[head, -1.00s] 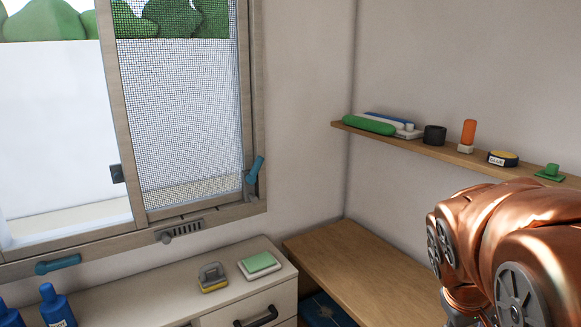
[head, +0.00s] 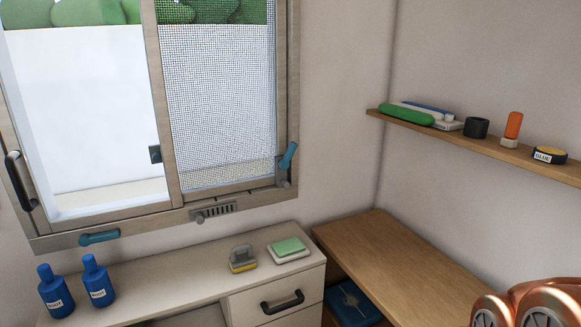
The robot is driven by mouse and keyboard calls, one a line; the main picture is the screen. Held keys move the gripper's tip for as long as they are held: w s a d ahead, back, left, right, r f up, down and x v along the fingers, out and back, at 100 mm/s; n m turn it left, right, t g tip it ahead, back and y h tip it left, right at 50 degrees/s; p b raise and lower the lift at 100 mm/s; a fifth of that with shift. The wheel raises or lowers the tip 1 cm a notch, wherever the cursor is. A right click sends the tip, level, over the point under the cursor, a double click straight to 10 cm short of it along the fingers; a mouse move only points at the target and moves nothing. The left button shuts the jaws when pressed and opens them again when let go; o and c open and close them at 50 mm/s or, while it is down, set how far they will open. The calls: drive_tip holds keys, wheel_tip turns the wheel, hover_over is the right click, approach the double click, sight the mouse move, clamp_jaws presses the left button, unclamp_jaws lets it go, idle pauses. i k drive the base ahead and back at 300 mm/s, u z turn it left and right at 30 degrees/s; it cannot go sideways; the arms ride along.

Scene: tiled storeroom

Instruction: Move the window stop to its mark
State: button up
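The window has a wooden frame (head: 172,100) with a mesh screen on its right half. On its bottom rail is a grey slotted strip (head: 219,209) with a small round grey knob (head: 197,217) at its left end. This looks like the window stop, but I cannot be sure, and its mark is too small to make out. A teal handle (head: 99,238) lies along the lower left rail, and another teal lever (head: 287,156) stands tilted at the right side of the frame. My gripper is out of view; only copper parts of my arm show at the lower right.
Below the window is a pale cabinet (head: 180,274) with two blue bottles (head: 95,280), a grey and yellow tool (head: 242,259) and a green-topped pad (head: 288,247). A bare wooden bench (head: 400,265) stands right of it. A wall shelf (head: 465,140) holds several small items.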

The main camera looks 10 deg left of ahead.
sight(281, 176)
drive_tip(key=k, duration=0.35)
drive_tip(key=u, duration=0.9)
drive_tip(key=i, duration=0.75)
drive_tip(key=u, duration=0.8)
